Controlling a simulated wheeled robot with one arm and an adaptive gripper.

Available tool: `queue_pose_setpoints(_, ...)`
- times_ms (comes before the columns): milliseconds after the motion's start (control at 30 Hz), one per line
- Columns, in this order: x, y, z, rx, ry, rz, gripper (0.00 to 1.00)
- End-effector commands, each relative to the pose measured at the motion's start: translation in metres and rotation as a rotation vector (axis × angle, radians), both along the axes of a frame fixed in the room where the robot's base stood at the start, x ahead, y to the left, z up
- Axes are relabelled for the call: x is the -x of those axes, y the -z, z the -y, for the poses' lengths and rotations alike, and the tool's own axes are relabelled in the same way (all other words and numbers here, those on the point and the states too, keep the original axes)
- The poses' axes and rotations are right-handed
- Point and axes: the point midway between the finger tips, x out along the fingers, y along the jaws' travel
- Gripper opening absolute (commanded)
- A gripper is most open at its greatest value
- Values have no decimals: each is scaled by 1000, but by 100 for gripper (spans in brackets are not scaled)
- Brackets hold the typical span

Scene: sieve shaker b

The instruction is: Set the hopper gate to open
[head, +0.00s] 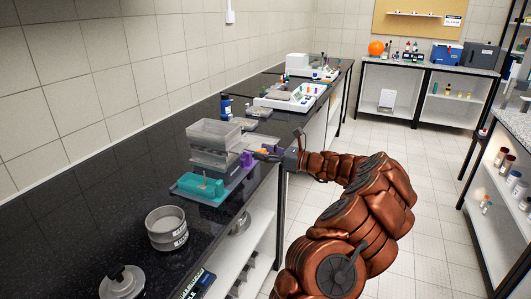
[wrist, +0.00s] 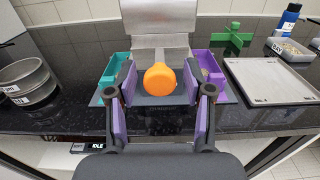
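The hopper unit stands on the black bench, with a grey hopper (head: 214,134) on top; in the wrist view its metal front (wrist: 160,20) is at top centre. An orange round knob (wrist: 160,79) is on the unit's front, likely the gate's handle. A teal bin (wrist: 114,69) is left of it and a purple bin (wrist: 209,66) right. My gripper (wrist: 163,93) is open, its purple-padded fingers on either side of the knob with gaps showing. In the head view my gripper (head: 264,154) is at the unit's right side. The gate itself is hard to make out.
Round sieves (head: 166,228) stand on the bench nearer to me, and also at left in the wrist view (wrist: 27,80). A flat scale-like plate (wrist: 268,80) and a green cross-shaped piece (wrist: 231,38) are right of the unit. The aisle floor (head: 330,190) is clear.

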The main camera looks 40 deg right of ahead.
Motion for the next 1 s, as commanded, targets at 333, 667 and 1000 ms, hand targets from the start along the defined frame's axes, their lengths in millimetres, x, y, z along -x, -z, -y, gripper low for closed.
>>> queue_pose_setpoints(333,1,0,1,0,1,0,56)
queue_pose_setpoints(667,42,-1,23,0,7,1,56)
queue_pose_setpoints(1000,94,0,47,0,4,-1,56)
